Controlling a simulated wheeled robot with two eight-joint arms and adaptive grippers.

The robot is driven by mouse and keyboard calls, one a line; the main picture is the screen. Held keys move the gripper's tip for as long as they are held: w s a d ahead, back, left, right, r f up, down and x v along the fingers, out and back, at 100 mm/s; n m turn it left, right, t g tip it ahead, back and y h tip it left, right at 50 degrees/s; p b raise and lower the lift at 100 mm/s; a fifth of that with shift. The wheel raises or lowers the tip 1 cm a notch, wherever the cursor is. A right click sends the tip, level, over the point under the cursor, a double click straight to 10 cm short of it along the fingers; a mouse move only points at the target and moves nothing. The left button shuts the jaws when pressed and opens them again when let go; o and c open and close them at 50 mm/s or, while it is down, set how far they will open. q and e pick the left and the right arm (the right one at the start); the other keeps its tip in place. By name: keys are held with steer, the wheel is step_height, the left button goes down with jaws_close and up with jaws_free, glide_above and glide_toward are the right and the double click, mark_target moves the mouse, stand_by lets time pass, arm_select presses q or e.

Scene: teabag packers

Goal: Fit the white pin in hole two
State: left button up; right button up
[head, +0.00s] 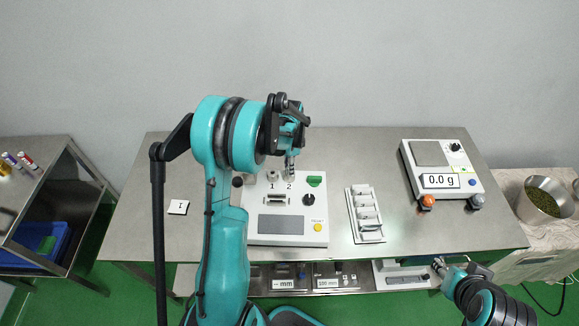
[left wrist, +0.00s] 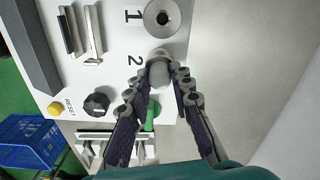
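The white pin (left wrist: 158,75) is between the fingertips of my left gripper (left wrist: 161,72), which close in on both its sides. It lines up with the round metal collar of hole two (left wrist: 160,54), beside the printed 2; how deep it sits cannot be told. Hole one (left wrist: 161,17) is a metal collar with an empty dark opening. My right gripper (head: 456,264) is spread open and empty at the table's front right.
A white slotted tray (head: 374,236) stands right of the panel, with a scale (head: 465,196) reading 0.0 g farther right. A small marked card (head: 178,207) lies on the left. The back table is mostly clear.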

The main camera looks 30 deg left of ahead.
arm_select(q)
steer(key=o, duration=0.4)
steer(key=shift+c, duration=0.2)
steer(key=shift+r, duration=0.2)
step_height(320, 180, up, 12)
steer(key=shift+f, duration=0.15)
steer(key=s+d+r+n+t+b, duration=0.1)
steer(key=s+d+r+n+t, duration=0.3)
steer(key=s+d, duration=0.5)
steer(key=s+d+f+n+t+b, duration=0.1)
steer(key=s+d+n+t, duration=0.2)
steer(key=s, duration=0.7)
steer(key=d+n, duration=0.2)
steer(key=d, duration=0.1)
steer(key=shift+d+f, duration=0.2)
steer(key=shift+f, duration=0.05)
